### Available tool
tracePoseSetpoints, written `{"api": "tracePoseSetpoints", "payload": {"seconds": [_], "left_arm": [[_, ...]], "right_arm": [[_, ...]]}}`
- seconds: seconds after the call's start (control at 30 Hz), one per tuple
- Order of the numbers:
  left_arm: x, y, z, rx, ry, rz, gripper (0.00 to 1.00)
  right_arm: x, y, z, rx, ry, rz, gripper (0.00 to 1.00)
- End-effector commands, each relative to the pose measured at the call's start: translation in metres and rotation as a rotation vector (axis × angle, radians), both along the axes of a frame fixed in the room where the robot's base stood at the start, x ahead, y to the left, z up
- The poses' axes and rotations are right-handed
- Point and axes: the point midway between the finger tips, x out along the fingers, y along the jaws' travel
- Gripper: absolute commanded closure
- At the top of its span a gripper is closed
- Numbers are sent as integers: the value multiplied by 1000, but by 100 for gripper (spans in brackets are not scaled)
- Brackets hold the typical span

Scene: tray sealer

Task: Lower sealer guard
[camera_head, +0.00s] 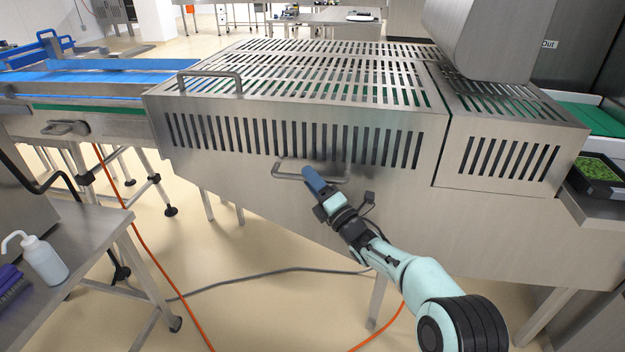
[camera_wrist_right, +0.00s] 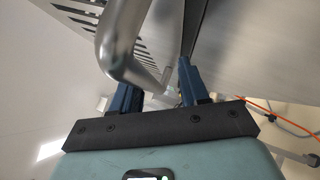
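The sealer guard (camera_head: 290,135) is a slotted stainless-steel cover, its top (camera_head: 320,75) near level and its slotted front face hanging down over the machine. A tubular handle (camera_head: 290,174) sticks out low on the front. My right gripper (camera_head: 309,174) is at this handle, near its middle, with blue fingers pointing at the machine. In the right wrist view, the two fingers (camera_wrist_right: 160,88) stand apart. The handle tube (camera_wrist_right: 120,45) bends just beyond them, and part of it shows in the gap; I cannot tell whether they touch it. My left gripper is out of view.
A second handle (camera_head: 210,80) sits on top at the left. A blue conveyor (camera_head: 110,72) joins at the left. A side table with a white bottle (camera_head: 44,260) stands front left. A black tray (camera_head: 597,178) sits at the right. Orange hoses (camera_head: 150,245) cross the floor.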

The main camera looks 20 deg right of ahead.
Motion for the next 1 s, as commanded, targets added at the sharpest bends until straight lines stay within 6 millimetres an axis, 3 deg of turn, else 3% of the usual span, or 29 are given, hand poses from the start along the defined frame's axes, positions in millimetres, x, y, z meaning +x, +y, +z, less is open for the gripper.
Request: {"api": "tracePoseSetpoints", "payload": {"seconds": [0.3, 0.47, 1.0], "left_arm": [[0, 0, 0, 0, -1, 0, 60], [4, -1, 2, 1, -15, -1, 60], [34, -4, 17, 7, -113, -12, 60]], "right_arm": [[-1, 0, 2, 0, -4, 1, 59], [-14, -4, -2, 0, -4, 1, 59], [-109, -28, -38, 1, -1, -1, 59]]}}
